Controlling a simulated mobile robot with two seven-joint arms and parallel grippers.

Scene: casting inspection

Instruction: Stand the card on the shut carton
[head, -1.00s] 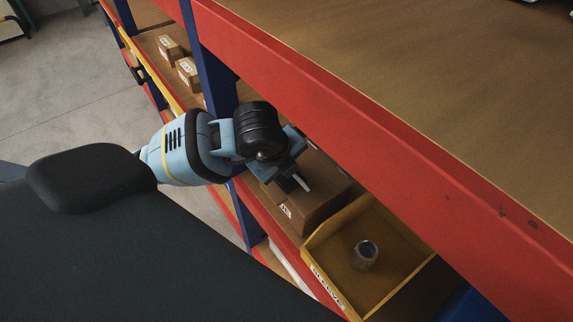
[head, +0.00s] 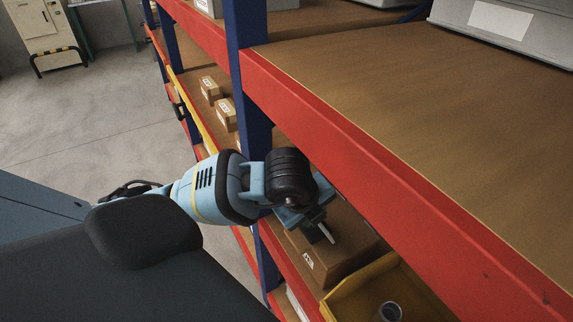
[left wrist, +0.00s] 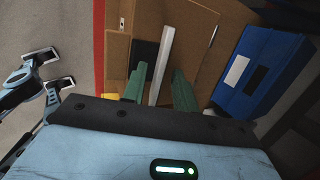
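The brown carton (head: 345,262) stands on the lower shelf in the head view, with a white label on its side. Its top looks shut, though my arm hides part of it. My left gripper (head: 318,238) is over the carton. A thin pale strip, the card (head: 326,234), shows at its fingers. In the left wrist view the card (left wrist: 163,60) appears edge-on between the green fingers of my left gripper (left wrist: 160,70), above a brown surface. I cannot tell whether the card touches the carton. What looks like my right gripper (left wrist: 66,68) is open and empty at the left of the wrist view.
A yellow bin (head: 345,300) holding a metal sleeve (head: 390,311) stands right of the carton. The upper shelf's red beam (head: 370,170) runs close above my left arm, and a blue post (head: 247,80) stands behind it. A blue bin (left wrist: 262,72) shows in the wrist view.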

